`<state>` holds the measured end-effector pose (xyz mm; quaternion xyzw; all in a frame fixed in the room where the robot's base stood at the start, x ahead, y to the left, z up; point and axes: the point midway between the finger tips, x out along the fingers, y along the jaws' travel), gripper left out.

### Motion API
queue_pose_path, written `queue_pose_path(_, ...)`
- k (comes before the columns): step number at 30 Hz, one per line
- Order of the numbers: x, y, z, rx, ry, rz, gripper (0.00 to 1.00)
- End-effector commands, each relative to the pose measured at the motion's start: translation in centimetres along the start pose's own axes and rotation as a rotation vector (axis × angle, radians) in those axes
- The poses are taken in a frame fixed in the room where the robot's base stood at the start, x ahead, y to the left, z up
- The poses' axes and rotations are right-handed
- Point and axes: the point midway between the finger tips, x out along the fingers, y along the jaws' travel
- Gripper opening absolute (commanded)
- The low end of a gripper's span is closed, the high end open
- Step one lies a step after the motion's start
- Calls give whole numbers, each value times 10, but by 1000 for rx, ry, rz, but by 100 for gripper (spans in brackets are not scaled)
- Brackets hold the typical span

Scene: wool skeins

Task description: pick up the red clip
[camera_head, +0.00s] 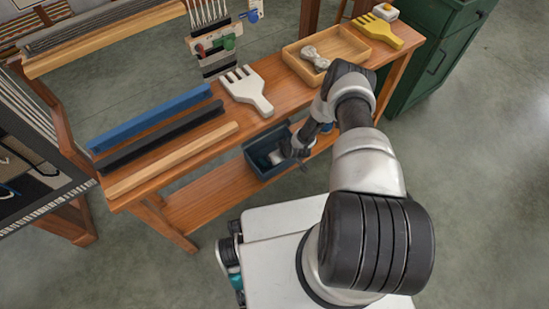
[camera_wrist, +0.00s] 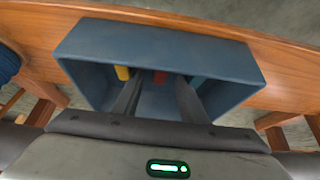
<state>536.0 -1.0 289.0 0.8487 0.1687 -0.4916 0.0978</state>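A small red piece (camera_wrist: 160,77), likely the red clip, shows inside the blue bin (camera_wrist: 245,68) in the wrist view, between a yellow piece (camera_wrist: 123,73) and a teal piece (camera_wrist: 196,81). Only part of it shows. My gripper (camera_wrist: 160,82) is open, its two fingers apart and reaching into the bin, with the red piece between the tips in the picture. I cannot tell whether they touch it. In the head view the bin (camera_head: 254,166) stands on the lower shelf, and my arm largely hides the gripper.
The wooden bench top (camera_head: 165,178) overhangs the shelf (camera_head: 190,208). It holds bars, a white comb (camera_head: 245,90), a wooden tray (camera_head: 343,45) and a yellow comb (camera_head: 377,30). A board with red and green pieces (camera_head: 229,42) hangs behind. A green cabinet (camera_head: 433,50) stands right.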

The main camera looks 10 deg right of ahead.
Motion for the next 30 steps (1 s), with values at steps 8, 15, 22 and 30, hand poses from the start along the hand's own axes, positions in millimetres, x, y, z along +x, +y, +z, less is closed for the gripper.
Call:
queue_pose_path(8, 5, 0, 0, 0, -1, 0, 39)
queue_pose_path(15, 5, 0, 0, 0, 0, 0, 4)
queue_pose_path(22, 5, 0, 0, 0, 0, 0, 0)
queue_pose_path(30, 4, 0, -7, -1, 1, 0, 0)
